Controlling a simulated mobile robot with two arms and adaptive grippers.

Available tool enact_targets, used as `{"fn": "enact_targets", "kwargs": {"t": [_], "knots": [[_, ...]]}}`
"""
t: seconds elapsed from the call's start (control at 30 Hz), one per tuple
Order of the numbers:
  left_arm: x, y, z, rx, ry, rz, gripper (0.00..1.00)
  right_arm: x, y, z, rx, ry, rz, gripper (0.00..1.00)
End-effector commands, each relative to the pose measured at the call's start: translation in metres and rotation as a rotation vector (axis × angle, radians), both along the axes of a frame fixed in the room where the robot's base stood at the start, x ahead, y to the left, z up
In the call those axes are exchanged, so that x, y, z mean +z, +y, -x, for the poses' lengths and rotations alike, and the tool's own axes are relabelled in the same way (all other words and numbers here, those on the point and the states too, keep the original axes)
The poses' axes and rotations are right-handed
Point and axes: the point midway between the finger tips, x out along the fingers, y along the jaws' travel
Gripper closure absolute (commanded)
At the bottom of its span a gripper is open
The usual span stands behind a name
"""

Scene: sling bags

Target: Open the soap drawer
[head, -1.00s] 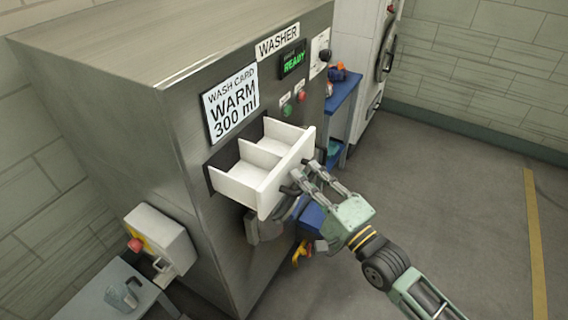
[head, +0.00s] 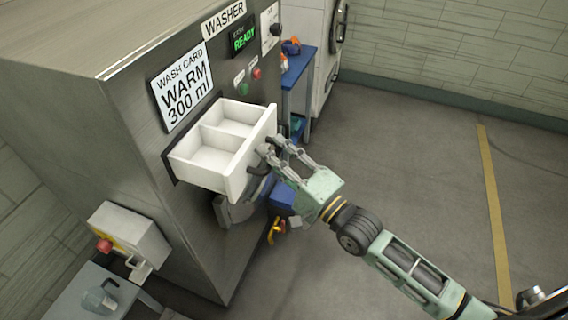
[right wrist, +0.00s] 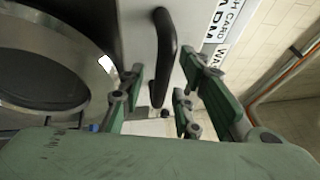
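The white soap drawer (head: 226,156) stands pulled out of the steel washer's front, its two open compartments showing empty. My right gripper (head: 269,151) is at the drawer's front face, its arm coming in from the lower right. In the right wrist view, a dark bar handle (right wrist: 166,52) stands ahead of and between the spread fingers of my right gripper (right wrist: 163,82). Gaps show on both sides of the handle, and the gripper looks open. The fingertips partly hide the handle in the head view. My left gripper is not in view.
The washer (head: 130,120) carries a wash card (head: 183,87) reading "WARM 300 ml" and a green "READY" display (head: 243,40). A blue shelf (head: 299,66) stands behind it. A grey side table (head: 75,300) holding a clear jug (head: 98,299) is at lower left. The floor to the right is clear.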

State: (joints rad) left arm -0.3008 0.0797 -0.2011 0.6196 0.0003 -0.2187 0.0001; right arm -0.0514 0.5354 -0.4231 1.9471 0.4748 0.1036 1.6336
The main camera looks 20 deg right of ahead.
Motion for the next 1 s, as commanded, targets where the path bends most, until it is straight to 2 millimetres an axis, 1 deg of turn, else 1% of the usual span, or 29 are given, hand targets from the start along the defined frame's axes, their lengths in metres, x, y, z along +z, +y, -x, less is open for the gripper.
{"fn": "enact_targets", "kwargs": {"t": [0.17,0.4,0.6,0.8,1.0], "knots": [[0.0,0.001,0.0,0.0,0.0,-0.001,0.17,-0.006,-0.011,0.019,0.0,0.005,0.003,0.7],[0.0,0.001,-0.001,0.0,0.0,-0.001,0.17,-0.015,-0.036,0.061,0.002,0.007,0.004,0.7],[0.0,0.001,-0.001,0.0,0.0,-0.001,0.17,-0.021,-0.052,0.087,0.001,0.006,0.004,0.7],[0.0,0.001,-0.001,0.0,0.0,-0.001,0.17,-0.022,-0.059,0.098,0.0,0.004,0.001,0.7],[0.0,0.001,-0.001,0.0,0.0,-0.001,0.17,-0.022,-0.06,0.1,0.0,0.002,0.0,0.7]]}}
